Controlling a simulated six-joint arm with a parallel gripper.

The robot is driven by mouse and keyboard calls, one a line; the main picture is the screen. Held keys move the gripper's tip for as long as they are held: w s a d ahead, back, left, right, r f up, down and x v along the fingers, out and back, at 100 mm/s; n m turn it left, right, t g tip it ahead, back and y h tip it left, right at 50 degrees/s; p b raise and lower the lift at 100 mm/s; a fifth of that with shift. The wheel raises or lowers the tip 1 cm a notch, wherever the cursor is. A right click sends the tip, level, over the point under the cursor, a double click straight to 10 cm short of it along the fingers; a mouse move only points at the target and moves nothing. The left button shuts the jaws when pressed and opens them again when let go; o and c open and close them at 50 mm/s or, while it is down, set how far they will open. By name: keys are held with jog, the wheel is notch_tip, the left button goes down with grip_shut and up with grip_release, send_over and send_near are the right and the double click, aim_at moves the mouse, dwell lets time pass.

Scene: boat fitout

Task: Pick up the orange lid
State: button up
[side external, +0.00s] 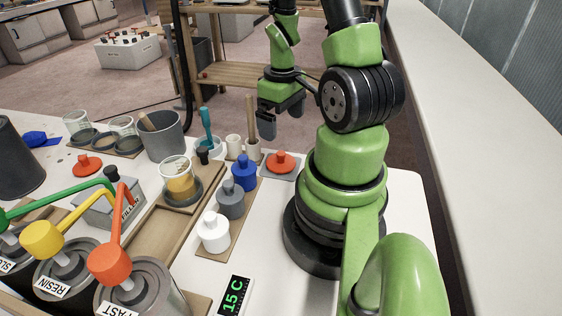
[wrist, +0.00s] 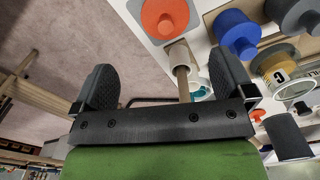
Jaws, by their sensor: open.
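An orange lid (side external: 281,162) with a round knob on top sits on a small grey square pad (side external: 270,174) beside my base. In the wrist view the orange lid (wrist: 165,17) is at the top, beyond my fingertips. In the wrist view my gripper (wrist: 167,75) shows both fingers spread wide.
Blue (side external: 244,172), grey (side external: 231,199) and white (side external: 214,232) knobbed pieces stand in a row left of my base. A holder with an upright wooden stick (side external: 251,120) is close to the lid. A beaker with amber liquid (side external: 179,180) and pump cans stand further left.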

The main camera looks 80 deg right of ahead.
aim_at(281, 153)
notch_tip(281, 153, down, 4)
jog(key=shift+a+f, duration=0.1)
jog(key=shift+f, duration=0.05)
jog(key=shift+a+f, duration=0.15)
jog(key=shift+f, duration=1.2)
jog(key=shift+a+f, duration=0.15)
jog(key=shift+f, duration=1.15)
jog(key=c, duration=0.9)
